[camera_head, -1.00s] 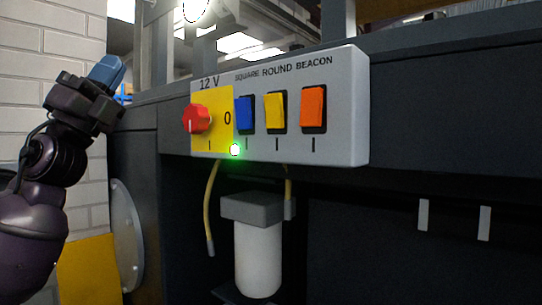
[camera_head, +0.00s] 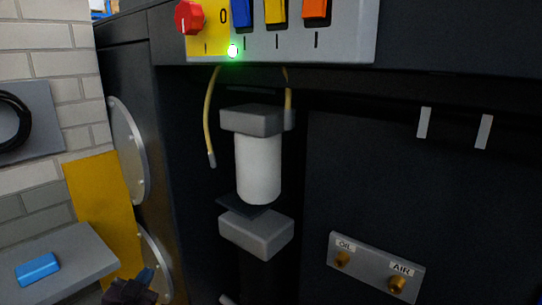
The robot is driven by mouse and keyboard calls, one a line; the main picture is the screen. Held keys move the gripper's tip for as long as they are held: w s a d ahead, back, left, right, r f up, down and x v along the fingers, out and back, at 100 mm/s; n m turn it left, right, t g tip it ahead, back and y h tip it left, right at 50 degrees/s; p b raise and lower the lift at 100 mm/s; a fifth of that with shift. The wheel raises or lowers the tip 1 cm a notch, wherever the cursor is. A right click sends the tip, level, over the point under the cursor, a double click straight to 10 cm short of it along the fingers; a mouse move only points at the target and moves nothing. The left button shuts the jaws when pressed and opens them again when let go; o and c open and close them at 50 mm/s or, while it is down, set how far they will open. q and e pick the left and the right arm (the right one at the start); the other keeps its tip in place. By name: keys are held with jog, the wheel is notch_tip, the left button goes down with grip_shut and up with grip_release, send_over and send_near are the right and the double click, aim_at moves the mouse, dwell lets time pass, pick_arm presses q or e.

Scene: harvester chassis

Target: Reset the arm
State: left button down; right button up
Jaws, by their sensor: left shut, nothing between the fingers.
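My left gripper (camera_head: 146,274) shows only at the bottom edge, left of the middle. My right gripper is not in view.
The control box (camera_head: 340,40) has a red knob (camera_head: 189,17), a lit green lamp (camera_head: 232,50) and rocker switches. Below are a white cylinder (camera_head: 258,170) with a grey cap, a yellow cable (camera_head: 208,115) and an OIL/AIR plate (camera_head: 375,266). A blue block (camera_head: 38,268) lies on a grey shelf (camera_head: 85,250).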

pick_arm(q)
jog(key=s+f+n+g+y, duration=0.1)
jog(key=s+f+n+g, duration=0.3)
jog(key=s+f, duration=1.8)
jog(key=shift+s+f+g+y, duration=0.4)
jog(key=shift+s+g, duration=0.8)
jog(key=shift+s, duration=0.05)
jog(key=shift+d, duration=0.1)
